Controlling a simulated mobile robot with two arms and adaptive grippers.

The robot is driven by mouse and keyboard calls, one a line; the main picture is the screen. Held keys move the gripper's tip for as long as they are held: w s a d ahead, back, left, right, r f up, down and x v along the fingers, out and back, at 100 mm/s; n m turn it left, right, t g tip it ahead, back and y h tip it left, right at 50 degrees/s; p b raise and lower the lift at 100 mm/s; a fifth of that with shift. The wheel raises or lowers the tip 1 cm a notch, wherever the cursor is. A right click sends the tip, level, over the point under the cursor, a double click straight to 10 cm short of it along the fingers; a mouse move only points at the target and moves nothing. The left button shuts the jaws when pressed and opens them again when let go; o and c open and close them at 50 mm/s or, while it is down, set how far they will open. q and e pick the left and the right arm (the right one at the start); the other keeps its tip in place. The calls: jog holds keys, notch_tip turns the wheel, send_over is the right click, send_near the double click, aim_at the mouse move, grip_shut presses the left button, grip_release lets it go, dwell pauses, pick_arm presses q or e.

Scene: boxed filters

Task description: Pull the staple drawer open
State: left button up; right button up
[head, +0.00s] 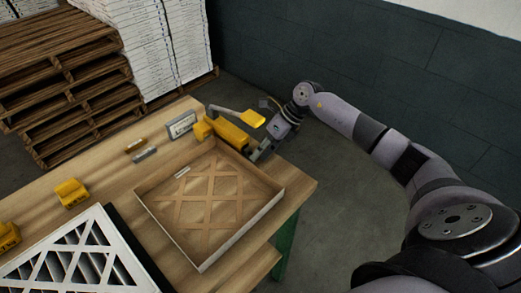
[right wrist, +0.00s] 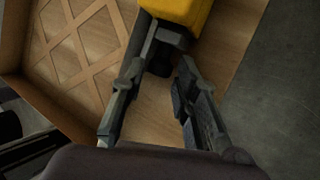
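The yellow stapler (head: 228,133) lies on the wooden table near its far edge, with its yellow-tipped handle (head: 252,118) raised to the right. In the right wrist view, its yellow body (right wrist: 180,10) shows at the top, with a dark end part (right wrist: 172,36) below it that may be the staple drawer. My right gripper (head: 262,150) is at the stapler's near right end. Its fingers (right wrist: 168,62) are spread with a gap between them, tips close to the dark end part. Whether they touch it I cannot tell. My left gripper is not in view.
An open box with a lattice filter (head: 210,195) sits right beside the stapler and my gripper. A white-framed filter (head: 75,262), yellow items (head: 70,192) and a small sign (head: 181,124) are also on the table (head: 165,160). Pallets (head: 70,80) stand behind. Floor right of the table is clear.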

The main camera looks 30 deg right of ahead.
jog(key=shift+a+f, duration=0.1)
jog(key=shift+f, duration=0.05)
grip_shut()
dwell(0.7)
